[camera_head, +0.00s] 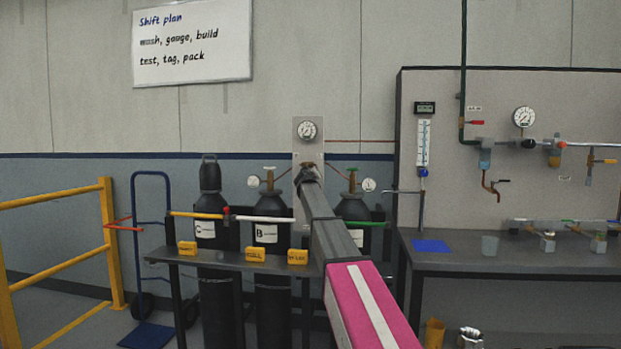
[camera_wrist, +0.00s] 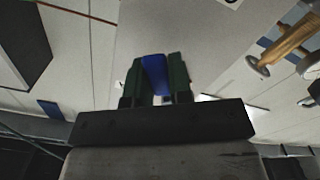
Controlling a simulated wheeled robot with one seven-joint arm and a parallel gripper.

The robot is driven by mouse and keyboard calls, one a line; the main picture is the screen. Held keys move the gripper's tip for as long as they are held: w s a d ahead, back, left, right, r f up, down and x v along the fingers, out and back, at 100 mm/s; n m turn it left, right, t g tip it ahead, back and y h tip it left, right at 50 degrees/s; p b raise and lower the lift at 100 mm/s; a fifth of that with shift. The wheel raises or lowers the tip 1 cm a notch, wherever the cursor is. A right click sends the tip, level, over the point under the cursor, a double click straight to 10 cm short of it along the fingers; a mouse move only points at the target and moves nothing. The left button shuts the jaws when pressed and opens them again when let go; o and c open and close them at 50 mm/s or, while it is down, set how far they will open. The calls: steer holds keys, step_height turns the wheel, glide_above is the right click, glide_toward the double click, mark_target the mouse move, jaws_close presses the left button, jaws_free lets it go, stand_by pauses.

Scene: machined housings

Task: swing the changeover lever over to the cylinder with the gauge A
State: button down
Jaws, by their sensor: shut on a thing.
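The changeover panel (camera_head: 309,132) is a pale upright plate with a round dial at its top. My gripper (camera_wrist: 155,80) has dark green fingers closed on the blue lever (camera_wrist: 154,68) in the wrist view. In the head view my arm hides the lever and most of my gripper at the panel's lower part. A dark cylinder labelled B (camera_head: 268,232) stands left of the arm, with a white gauge (camera_head: 253,182) at its top left. Another dark cylinder (camera_head: 353,208) stands right of the arm, with a gauge (camera_head: 369,185) at its right. I cannot read the gauge letters.
A third, capped cylinder (camera_head: 210,178) stands further left. A grey shelf (camera_head: 220,258) with yellow blocks runs before the cylinders. A blue hand truck (camera_head: 150,178) and yellow railing (camera_head: 107,235) are at left; a workbench (camera_head: 465,263) is at right. Brass fittings (camera_wrist: 290,43) lie close at right in the wrist view.

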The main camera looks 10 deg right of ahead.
stand_by(0.4)
steer(key=c, duration=1)
jaws_free()
steer(key=shift+s, duration=0.1)
steer(key=v, duration=1)
steer(key=shift+s+a, duration=0.1)
steer(key=shift+s, duration=0.25)
